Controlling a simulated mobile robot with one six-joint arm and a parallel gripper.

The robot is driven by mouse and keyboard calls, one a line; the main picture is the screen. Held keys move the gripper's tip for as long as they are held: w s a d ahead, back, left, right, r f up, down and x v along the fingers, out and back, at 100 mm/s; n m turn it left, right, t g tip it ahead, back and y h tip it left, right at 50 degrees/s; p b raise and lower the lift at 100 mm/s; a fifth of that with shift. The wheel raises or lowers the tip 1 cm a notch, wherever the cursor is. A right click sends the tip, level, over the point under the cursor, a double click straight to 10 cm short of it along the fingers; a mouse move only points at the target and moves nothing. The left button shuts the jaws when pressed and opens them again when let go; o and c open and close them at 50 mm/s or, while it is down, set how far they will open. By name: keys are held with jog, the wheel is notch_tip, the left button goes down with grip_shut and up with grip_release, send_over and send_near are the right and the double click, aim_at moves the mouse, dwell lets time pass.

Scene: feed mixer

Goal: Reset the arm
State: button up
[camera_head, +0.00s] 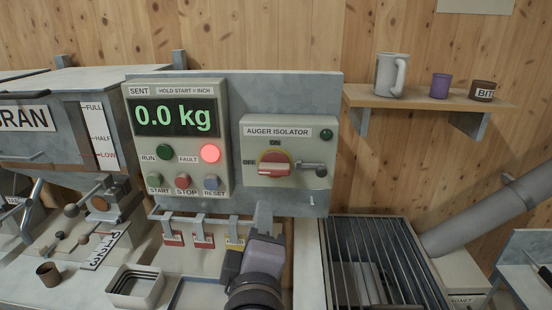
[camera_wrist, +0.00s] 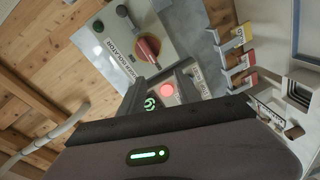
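My gripper (camera_head: 264,215) is raised in front of the lower edge of the control panel (camera_head: 290,95), below the isolator box. Nothing is visibly held. The panel's display (camera_head: 174,117) reads 0.0 kg. The red FAULT lamp (camera_head: 210,153) is lit; it also shows in the wrist view (camera_wrist: 167,90). The green RUN lamp (camera_head: 165,153) looks dark. START, STOP and RESET buttons sit below. The red AUGER ISOLATOR handle (camera_head: 273,167) lies horizontal, toward OFF.
Hooks with red and yellow tags (camera_head: 203,240) hang under the panel. A barred grate (camera_head: 375,260) and a grey pipe (camera_head: 490,215) stand at right. A wall shelf (camera_head: 425,101) holds a mug and two small cups. A brown cup (camera_head: 49,274) stands at left.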

jog(key=s+d+f+m+g, duration=0.5)
jog(key=s+d+m, duration=0.2)
jog(key=m, duration=0.2)
jog(key=s+d+f+m+g+y, duration=0.1)
jog(key=s+d+f+m+g, duration=0.4)
jog(key=m, duration=0.5)
jog(key=shift+s+d+f+m+g, duration=0.25)
jog(key=shift+s+d+g, duration=0.35)
jog(key=shift+s+d, duration=0.6)
